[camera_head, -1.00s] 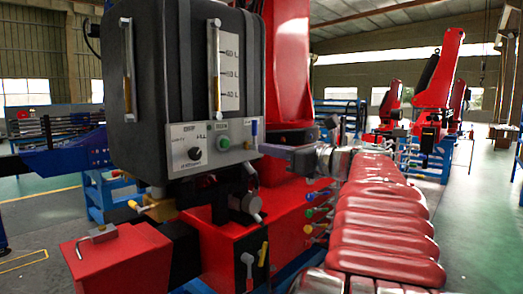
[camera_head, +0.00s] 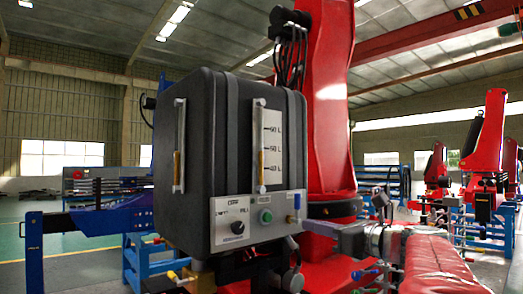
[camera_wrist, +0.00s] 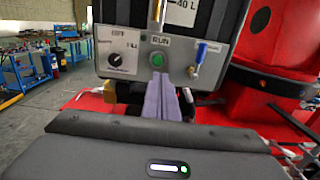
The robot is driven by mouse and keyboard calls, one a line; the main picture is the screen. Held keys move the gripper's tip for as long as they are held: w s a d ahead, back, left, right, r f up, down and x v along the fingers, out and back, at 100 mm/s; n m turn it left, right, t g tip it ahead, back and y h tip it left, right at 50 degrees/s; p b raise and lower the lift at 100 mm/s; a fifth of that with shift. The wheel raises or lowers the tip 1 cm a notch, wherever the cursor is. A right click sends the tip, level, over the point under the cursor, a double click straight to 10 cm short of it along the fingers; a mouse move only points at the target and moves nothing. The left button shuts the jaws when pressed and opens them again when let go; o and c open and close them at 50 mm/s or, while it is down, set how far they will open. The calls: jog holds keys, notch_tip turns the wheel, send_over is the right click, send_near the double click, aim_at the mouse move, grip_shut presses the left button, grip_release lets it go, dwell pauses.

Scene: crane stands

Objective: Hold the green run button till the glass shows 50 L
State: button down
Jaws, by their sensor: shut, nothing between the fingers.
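The green run button (camera_head: 266,216) sits on the pale control panel (camera_head: 219,239) of a black tank (camera_head: 232,110). It also shows in the wrist view (camera_wrist: 158,59). The right sight glass (camera_head: 260,120) stands beside a scale plate (camera_head: 273,180) with 40, 50 and 60 L marks. Amber fluid fills its lower part, its top near the middle mark; the exact reading is too small. My gripper (camera_head: 309,226) is shut and empty, to the right of the button. In the wrist view its fingertips (camera_wrist: 158,78) are just below the button; contact cannot be told.
A black selector knob (camera_head: 238,227) is left of the button. A blue-handled lever (camera_head: 297,203) is right of it, close to my fingers. A second glass (camera_head: 179,145) is on the tank's left. A red column (camera_head: 328,100) rises behind. Open floor lies far left.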

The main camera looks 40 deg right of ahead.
jog(key=w+a+f+n+g+y, duration=0.1)
jog(key=a+f+n+g, duration=0.1)
jog(key=a+f+n, duration=0.45)
jog(key=w+a+f+n+g+y, duration=0.1)
jog(key=a+f+n+g, duration=0.2)
jog(key=a, duration=0.7)
jog(key=w+a+f+n+g+y, duration=0.1)
jog(key=a+f+n+g, duration=0.1)
jog(key=a+f+n, duration=0.45)
jog(key=s+a+f+n+g+h, duration=0.1)
jog(key=s+a+f+n+g, duration=0.1)
jog(key=s+a+f+n, duration=0.5)
jog(key=s+a+f+n+g+h, duration=0.2)
jog(key=s+a+f+n, duration=0.5)
jog(key=f+n, duration=0.5)
jog(key=shift+s+a+n+g+h, duration=0.35)
jog(key=shift+s+g, duration=0.35)
jog(key=shift+s, duration=0.55)
jog(key=shift+a, duration=0.15)
